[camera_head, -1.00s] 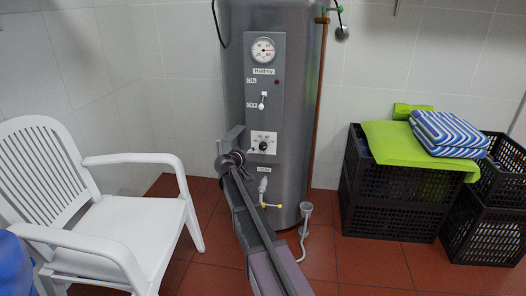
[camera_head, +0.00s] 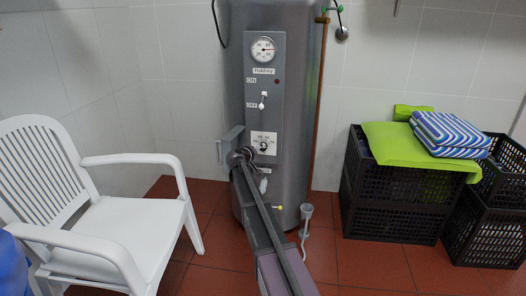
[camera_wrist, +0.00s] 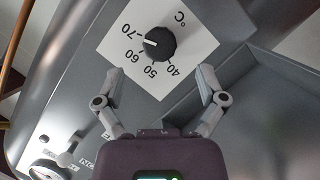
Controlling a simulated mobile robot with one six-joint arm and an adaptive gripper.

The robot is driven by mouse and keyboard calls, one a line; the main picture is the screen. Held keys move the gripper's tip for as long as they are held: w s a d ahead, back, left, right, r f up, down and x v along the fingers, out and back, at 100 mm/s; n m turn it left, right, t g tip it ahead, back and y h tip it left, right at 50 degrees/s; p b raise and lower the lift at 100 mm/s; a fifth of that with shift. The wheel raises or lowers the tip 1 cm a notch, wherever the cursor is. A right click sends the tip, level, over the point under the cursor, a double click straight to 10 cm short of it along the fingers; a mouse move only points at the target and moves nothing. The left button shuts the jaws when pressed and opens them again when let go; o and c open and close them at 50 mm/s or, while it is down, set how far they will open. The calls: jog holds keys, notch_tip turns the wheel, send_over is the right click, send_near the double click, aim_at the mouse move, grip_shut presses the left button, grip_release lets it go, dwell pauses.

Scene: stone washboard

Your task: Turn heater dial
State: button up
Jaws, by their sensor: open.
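The heater dial (camera_wrist: 159,44) is a round black knob on a white plate (camera_wrist: 190,60) marked 40 to 70 and °C. Its white pointer mark faces left in the wrist view, toward the 60–70 side. In the head view the dial (camera_head: 264,145) is on the front panel of the grey cylindrical heater (camera_head: 300,100). My gripper (camera_wrist: 160,78) is open and empty. Its fingertips are apart, on the near side of the knob, with the knob ahead of the gap. In the head view my gripper is just left of the dial plate, and its fingertips are hard to make out.
The panel carries a round gauge (camera_head: 263,50) and a small switch (camera_head: 263,101) above the dial. A white plastic chair (camera_head: 130,215) stands on the left. Black crates (camera_head: 390,215) with a green cloth (camera_head: 405,150) and a striped cushion (camera_head: 450,132) are on the right.

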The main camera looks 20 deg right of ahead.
jog(key=shift+b+x, duration=0.7)
jog(key=shift+x, duration=2.35)
jog(key=c, duration=1.1)
